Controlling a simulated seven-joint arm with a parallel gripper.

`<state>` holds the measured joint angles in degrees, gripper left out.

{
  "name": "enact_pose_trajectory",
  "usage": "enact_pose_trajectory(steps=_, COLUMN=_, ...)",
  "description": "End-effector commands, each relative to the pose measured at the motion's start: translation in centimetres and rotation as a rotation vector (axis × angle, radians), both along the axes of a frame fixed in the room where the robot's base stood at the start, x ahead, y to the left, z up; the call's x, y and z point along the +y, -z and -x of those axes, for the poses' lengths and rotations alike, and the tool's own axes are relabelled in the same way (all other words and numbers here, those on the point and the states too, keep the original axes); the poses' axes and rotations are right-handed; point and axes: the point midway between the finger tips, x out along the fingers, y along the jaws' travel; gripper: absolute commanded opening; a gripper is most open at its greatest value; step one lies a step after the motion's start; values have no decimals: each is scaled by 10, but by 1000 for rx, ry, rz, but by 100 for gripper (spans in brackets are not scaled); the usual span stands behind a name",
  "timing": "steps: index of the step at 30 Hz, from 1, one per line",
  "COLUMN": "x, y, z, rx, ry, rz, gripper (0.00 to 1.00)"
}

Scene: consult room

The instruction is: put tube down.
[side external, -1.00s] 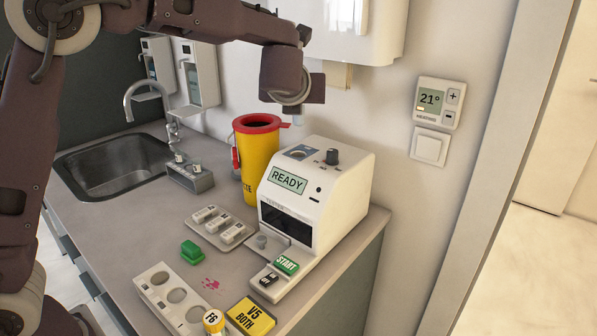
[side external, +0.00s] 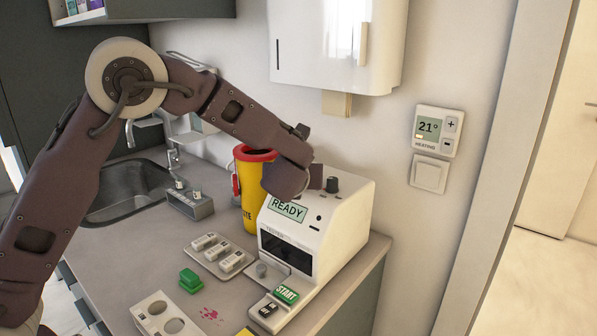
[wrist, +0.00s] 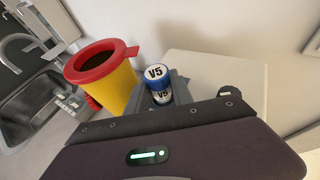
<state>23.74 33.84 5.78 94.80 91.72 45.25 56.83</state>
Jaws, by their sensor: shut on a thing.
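The tube (wrist: 157,76), blue and white with V5 on its top and side, shows in the wrist view between the fingers of my gripper (wrist: 166,91). My gripper is shut on it. In the side external view my wrist is low over the top of the white tester (side external: 343,205), near its back left. There it hides the fingers, the tube and the top opening, so I cannot tell whether the tube is in the opening or above it. The tester's screen (side external: 287,210) reads READY.
A yellow sharps bin with a red rim (side external: 250,205) stands close behind and left of the tester. A black knob (side external: 332,184) rises from the tester's top. A tray of small white blocks (side external: 220,255), a green block (side external: 190,280) and a white holed rack (side external: 165,318) lie in front.

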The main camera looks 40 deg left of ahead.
Motion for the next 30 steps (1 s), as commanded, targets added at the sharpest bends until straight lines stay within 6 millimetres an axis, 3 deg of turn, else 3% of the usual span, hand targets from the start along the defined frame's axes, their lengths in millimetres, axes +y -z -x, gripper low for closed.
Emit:
enact_pose_trajectory(steps=9, x=0, y=11, z=1, rx=9, ry=0, rz=3, gripper=0)
enact_pose_trajectory(steps=10, x=0, y=12, z=1, rx=10, ry=0, rz=3, gripper=33)
enact_pose_trajectory(steps=12, x=0, y=13, z=2, rx=14, ry=-1, rz=5, gripper=47)
enact_pose_trajectory(steps=13, x=0, y=14, z=2, rx=15, ry=-1, rz=4, gripper=49)
enact_pose_trajectory(steps=20, x=1, y=14, z=2, rx=15, ry=-3, rz=4, gripper=49)
enact_pose_trajectory(steps=24, x=-1, y=-2, z=4, rx=12, ry=-2, rz=5, gripper=49)
enact_pose_trajectory(steps=30, x=-32, y=-26, z=49, rx=7, ry=4, rz=3, gripper=49)
